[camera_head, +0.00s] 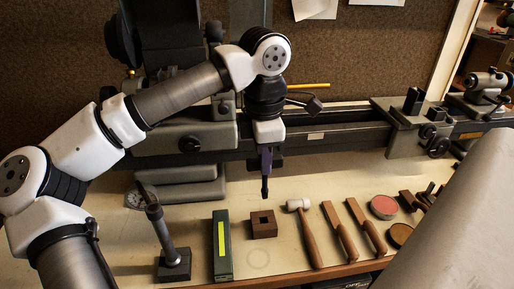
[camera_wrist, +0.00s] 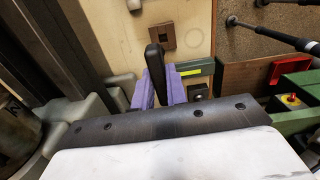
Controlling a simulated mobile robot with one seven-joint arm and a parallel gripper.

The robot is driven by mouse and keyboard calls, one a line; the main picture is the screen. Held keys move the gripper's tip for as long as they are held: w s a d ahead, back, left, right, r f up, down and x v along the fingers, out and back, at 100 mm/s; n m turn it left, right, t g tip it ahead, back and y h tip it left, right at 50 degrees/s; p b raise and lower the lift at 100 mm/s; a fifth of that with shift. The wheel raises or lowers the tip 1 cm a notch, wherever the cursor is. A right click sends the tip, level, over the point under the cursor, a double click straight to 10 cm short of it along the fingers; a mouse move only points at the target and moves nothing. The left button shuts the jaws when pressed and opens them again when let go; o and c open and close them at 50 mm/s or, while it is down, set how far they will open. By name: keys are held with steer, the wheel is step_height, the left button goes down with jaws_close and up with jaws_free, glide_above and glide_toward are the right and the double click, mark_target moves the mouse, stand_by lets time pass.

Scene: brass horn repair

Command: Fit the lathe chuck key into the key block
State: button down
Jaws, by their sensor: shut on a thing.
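My gripper (camera_head: 265,160) has purple fingers and is shut on the lathe chuck key (camera_head: 265,189), a dark bar that points down from the fingers. In the wrist view the black key (camera_wrist: 154,58) stands out between the purple fingers (camera_wrist: 158,82); its upper part is hidden in the grip. The key block (camera_head: 263,232) is a brown square block with a dark square hole in its top, lying on the bench. It also shows in the wrist view (camera_wrist: 153,36), just beyond the key tip. The key is above the block and apart from it.
A green box with a yellow strip (camera_head: 222,262) lies left of the block, and a dark stand (camera_head: 173,262) is farther left. A mallet (camera_head: 310,235) lies close on the right, with wooden-handled tools (camera_head: 340,232) beyond. The lathe (camera_head: 330,137) runs along the back.

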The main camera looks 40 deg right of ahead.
mark_target(264, 194)
steer(key=shift+s+a+f, duration=0.15)
steer(key=shift+s, duration=0.05)
stand_by(0.5)
steer(key=shift+f+b, duration=2.1)
steer(key=shift+f, duration=0.7)
steer(key=shift+f+b, duration=0.15)
steer(key=shift+b, duration=0.15)
steer(key=shift+f+b, duration=1.6)
steer(key=shift+f, duration=0.55)
steer(key=c, duration=1.3)
jaws_free()
step_height(264, 194, up, 14)
steer(key=shift+f, duration=0.1)
